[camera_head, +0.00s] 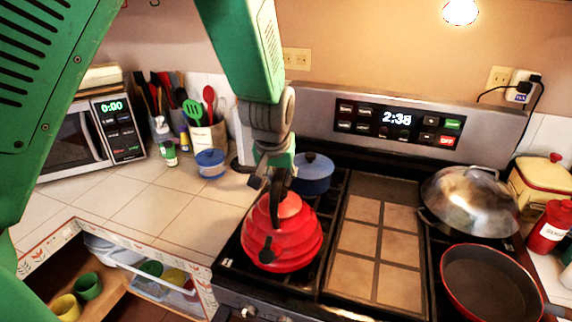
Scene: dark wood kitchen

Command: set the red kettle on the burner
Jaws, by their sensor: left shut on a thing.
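The red kettle (290,243) is at the left front of the stove, over the front left burner area. It looks upright, but its base hides the burner, and I cannot tell whether it rests on the grate. My left gripper (279,205) comes down from above and is shut on the kettle's black handle at its top. The gripper and arm hide part of the handle. A black knob or spout end shows at the kettle's front left. My right gripper is not in view.
A blue pot (313,177) stands just behind the kettle. A tiled griddle (378,246) lies to the right. A lidded wok (470,200) and a red pan (492,285) take the right burners. The tiled counter (150,205) left is mostly clear, with an open drawer (195,275) below.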

